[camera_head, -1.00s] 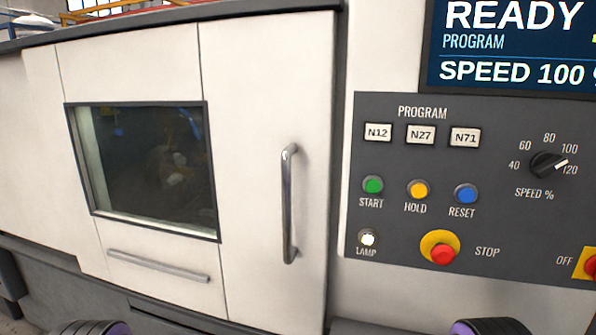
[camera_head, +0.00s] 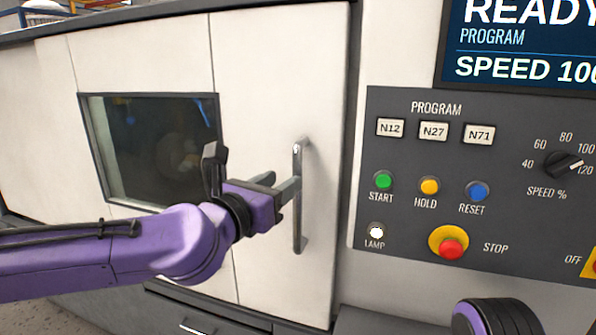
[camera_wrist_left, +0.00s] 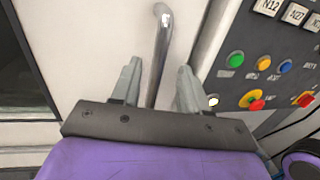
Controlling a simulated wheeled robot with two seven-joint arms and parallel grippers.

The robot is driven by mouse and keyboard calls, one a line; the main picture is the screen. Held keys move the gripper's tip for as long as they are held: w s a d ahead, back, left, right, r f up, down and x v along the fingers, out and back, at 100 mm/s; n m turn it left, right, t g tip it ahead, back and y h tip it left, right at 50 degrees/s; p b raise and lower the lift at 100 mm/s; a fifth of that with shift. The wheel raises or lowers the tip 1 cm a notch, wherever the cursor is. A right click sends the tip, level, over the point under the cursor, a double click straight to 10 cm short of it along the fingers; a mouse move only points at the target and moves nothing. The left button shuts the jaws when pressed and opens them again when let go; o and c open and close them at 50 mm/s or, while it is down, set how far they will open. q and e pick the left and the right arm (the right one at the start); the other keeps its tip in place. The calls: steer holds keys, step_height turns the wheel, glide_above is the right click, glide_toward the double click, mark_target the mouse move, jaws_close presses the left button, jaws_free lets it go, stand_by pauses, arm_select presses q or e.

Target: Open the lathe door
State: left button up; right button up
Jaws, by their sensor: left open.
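The lathe door (camera_head: 255,75) is a white panel with a dark window, and it appears shut. Its vertical metal handle (camera_head: 298,225) is near the door's right edge. My left gripper (camera_head: 293,188) is open at the handle's middle height in the head view. In the left wrist view the handle (camera_wrist_left: 160,50) runs between the two spread fingers of the left gripper (camera_wrist_left: 158,82). I see a gap on both sides, and the fingers are not closed on it. The lower part of the handle is hidden by the gripper there. My right gripper is not in view.
A control panel (camera_head: 400,205) with coloured buttons, a red stop button (camera_head: 450,248) and a speed knob (camera_head: 562,165) is just right of the door. A screen (camera_head: 520,50) is above it. The dark window (camera_head: 150,140) is left of the handle.

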arm_select(q)
steer(key=p+x, duration=0.1)
steer(key=x, duration=0.6)
steer(key=shift+p, duration=0.35)
steer(key=shift+f, duration=0.1)
steer(key=shift+c, duration=0.2)
